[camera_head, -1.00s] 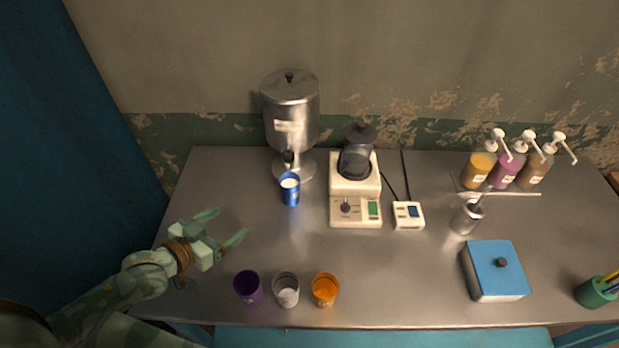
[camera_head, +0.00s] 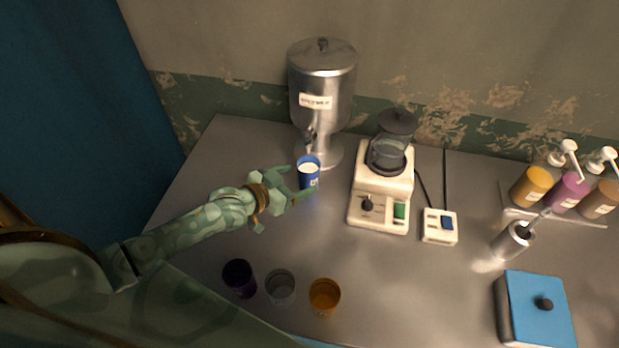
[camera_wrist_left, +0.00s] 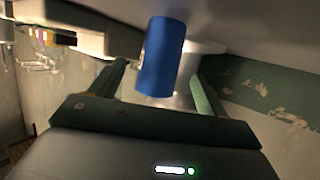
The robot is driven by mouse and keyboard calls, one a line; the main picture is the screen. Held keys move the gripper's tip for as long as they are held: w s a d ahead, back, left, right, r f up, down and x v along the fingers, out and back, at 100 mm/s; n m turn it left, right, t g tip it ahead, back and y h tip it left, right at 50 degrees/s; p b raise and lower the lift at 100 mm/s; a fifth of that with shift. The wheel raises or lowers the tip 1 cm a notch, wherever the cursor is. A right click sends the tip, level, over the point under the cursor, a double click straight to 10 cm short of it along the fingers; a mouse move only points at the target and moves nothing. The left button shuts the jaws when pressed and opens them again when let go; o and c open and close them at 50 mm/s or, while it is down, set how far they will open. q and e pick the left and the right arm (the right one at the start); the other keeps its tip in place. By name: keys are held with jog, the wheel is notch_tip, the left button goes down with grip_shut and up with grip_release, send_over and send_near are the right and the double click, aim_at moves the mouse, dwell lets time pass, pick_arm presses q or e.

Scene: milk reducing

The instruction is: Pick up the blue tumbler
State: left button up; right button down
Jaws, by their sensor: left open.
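The blue tumbler (camera_head: 309,174) stands upright on the metal counter below the steel dispenser's tap, with white contents at its top. My left gripper (camera_head: 301,182) is open at the tumbler, its fingers reaching toward it from the left. In the left wrist view the tumbler (camera_wrist_left: 161,58) shows between the two open fingers (camera_wrist_left: 160,85). I cannot tell whether a finger touches it. My right gripper is not in view.
The steel dispenser (camera_head: 322,90) stands behind the tumbler. A white blender base (camera_head: 382,195) is to the right. Purple (camera_head: 239,278), clear (camera_head: 280,287) and orange (camera_head: 324,296) cups stand at the front. A blue-lidded box (camera_head: 540,310) is at the right.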

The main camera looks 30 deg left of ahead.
aim_at(301, 177)
pick_arm(q)
jog(key=b+x, duration=0.1)
jog(key=x, duration=0.4)
jog(key=shift+w+b, duration=0.2)
jog(key=shift+b, duration=0.1)
jog(key=shift+r, duration=0.15)
jog(key=c, duration=1.2)
